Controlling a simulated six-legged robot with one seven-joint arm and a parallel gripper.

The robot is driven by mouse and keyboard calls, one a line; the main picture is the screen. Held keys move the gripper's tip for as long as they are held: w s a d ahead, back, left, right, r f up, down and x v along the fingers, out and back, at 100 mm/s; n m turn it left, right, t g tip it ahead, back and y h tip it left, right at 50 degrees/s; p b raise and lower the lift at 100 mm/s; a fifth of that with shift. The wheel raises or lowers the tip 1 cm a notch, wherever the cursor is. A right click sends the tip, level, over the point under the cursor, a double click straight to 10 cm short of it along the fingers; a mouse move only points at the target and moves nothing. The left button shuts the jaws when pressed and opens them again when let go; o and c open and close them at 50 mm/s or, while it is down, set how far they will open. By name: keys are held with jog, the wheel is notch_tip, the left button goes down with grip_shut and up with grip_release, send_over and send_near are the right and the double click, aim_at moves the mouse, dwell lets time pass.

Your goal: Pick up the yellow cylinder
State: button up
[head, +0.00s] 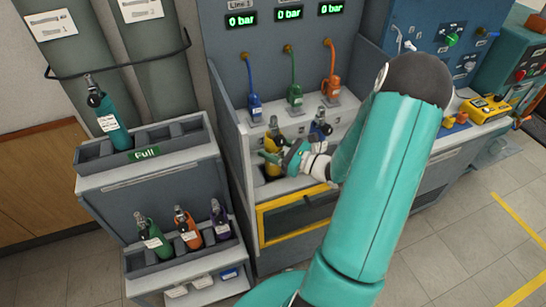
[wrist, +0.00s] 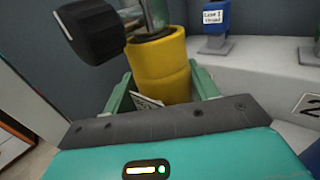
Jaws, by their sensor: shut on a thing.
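The yellow cylinder (head: 273,158) stands upright at the left of the test bench's slot row, with a dark valve and knob on top. In the wrist view the yellow cylinder (wrist: 158,68) is close up, between the green fingers of my gripper (wrist: 160,95). In the head view my gripper (head: 272,157) reaches it from the right and is shut around its body.
Blue, green and orange hoses hang behind, under displays reading 0 bar. A rack marked Full (head: 147,153) at left holds a teal cylinder (head: 110,118); green, orange and purple cylinders stand on its lower shelf. Floor at right is clear.

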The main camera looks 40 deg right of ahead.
aim_at(273, 118)
notch_tip(273, 118, up, 12)
jog(key=shift+r, duration=0.25)
dwell(0.7)
